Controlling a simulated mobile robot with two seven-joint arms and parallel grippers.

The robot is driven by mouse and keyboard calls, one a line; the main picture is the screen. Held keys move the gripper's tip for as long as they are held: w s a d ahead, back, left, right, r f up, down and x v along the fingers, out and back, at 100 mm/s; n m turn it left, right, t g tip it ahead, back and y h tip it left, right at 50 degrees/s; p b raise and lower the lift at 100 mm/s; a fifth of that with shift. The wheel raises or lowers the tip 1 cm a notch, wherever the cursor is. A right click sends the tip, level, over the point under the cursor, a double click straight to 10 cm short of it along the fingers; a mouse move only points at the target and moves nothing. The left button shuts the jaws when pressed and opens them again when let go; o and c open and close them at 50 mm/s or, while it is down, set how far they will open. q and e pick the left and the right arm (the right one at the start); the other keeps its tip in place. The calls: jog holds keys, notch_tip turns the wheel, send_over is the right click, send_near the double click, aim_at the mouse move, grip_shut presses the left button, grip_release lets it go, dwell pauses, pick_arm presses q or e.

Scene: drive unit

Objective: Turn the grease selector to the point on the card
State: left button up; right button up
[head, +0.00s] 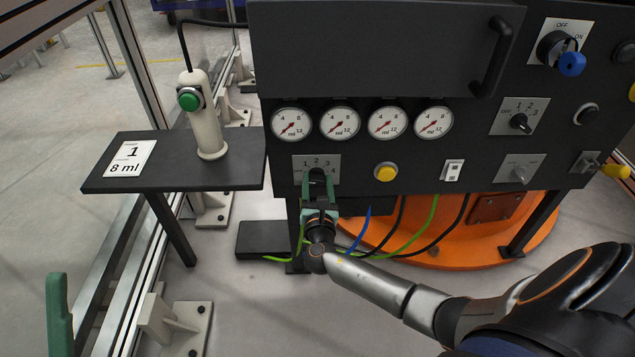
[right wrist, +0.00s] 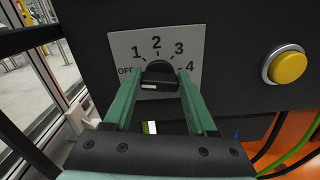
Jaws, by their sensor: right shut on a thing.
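The card (head: 127,158) lies on a small dark side table and reads "1" and "8 ml". The black selector knob (right wrist: 158,72) sits on a grey plate (right wrist: 185,48) marked OFF, 1, 2, 3, 4. In the head view the plate (head: 301,163) is below the left gauges. My right gripper (head: 319,186) is shut on the knob, one green finger on each side. A white mark shows low on the knob; which number it points to is unclear. At the lower left, one green finger of my left gripper (head: 60,315) shows; the rest is outside the picture.
A pendant with a green button (head: 189,100) stands on the side table (head: 230,177). A row of several gauges (head: 341,124) sits above the selector. A yellow button (head: 386,172), a rocker switch (head: 452,170) and other knobs (head: 519,122) are to the right.

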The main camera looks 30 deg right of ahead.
jog(key=shift+c, duration=0.6)
jog(key=shift+m, duration=0.4)
jog(key=m+b, duration=0.2)
jog(key=m, duration=0.1)
jog(key=shift+d+f+b, duration=0.15)
jog(key=shift+b, duration=0.15)
jog(key=shift+m+b, duration=1)
jog(key=shift+m, duration=1)
jog(key=shift+d, duration=0.1)
jog(key=o, duration=1.4)
jog(key=shift+c, duration=0.2)
